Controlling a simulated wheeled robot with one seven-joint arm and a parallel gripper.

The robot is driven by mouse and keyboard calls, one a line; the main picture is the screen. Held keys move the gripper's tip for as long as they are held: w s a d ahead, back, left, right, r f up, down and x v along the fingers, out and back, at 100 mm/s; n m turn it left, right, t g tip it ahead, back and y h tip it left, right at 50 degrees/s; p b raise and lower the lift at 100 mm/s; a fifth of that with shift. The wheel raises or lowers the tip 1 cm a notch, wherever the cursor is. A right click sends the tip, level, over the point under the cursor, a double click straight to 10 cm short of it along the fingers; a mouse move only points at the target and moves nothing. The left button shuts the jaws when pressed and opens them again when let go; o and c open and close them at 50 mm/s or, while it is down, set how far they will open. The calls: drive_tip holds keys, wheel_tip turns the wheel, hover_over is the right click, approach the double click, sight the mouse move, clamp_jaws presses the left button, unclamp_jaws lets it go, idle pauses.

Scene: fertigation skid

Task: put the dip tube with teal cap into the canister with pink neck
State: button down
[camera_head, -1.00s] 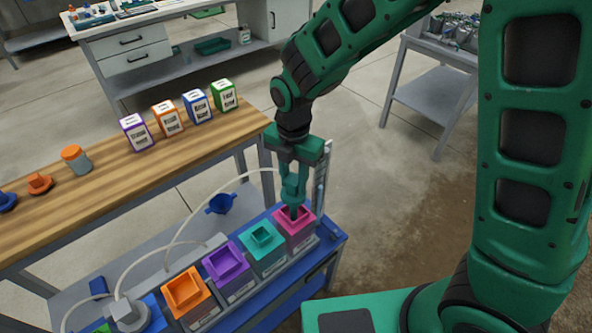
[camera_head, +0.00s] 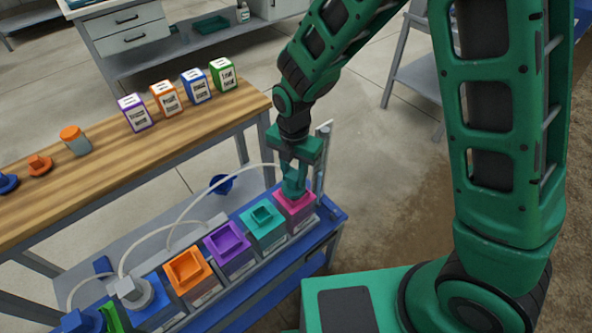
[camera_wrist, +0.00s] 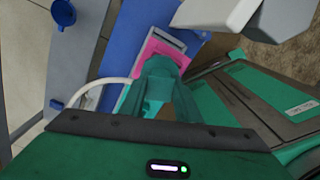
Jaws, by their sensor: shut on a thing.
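My gripper (camera_head: 293,178) points down over the pink-necked canister (camera_head: 297,210), at the right end of the row. It is shut on the dip tube's teal cap (camera_head: 293,188), which sits at the pink neck. In the wrist view the teal cap (camera_wrist: 160,66) covers part of the pink neck (camera_wrist: 158,46). No tube shows between cap and neck. Whether the cap is fully seated cannot be told. A pale hose (camera_head: 222,177) runs left from the cap area.
Teal (camera_head: 265,238), purple (camera_head: 229,262) and orange (camera_head: 188,290) canisters stand left in the same row on a blue skid. A blue canister (camera_head: 153,310) with a pale hosed cap is further left. A wooden bench (camera_head: 110,170) with labelled boxes stands behind. A grey post (camera_head: 321,160) rises near my gripper.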

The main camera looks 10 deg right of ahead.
drive_tip(key=c, duration=1.3)
unclamp_jaws()
drive_tip(key=shift+o, duration=0.2)
wheel_tip(320, 180, up, 11)
drive_tip(key=shift+f, duration=0.15)
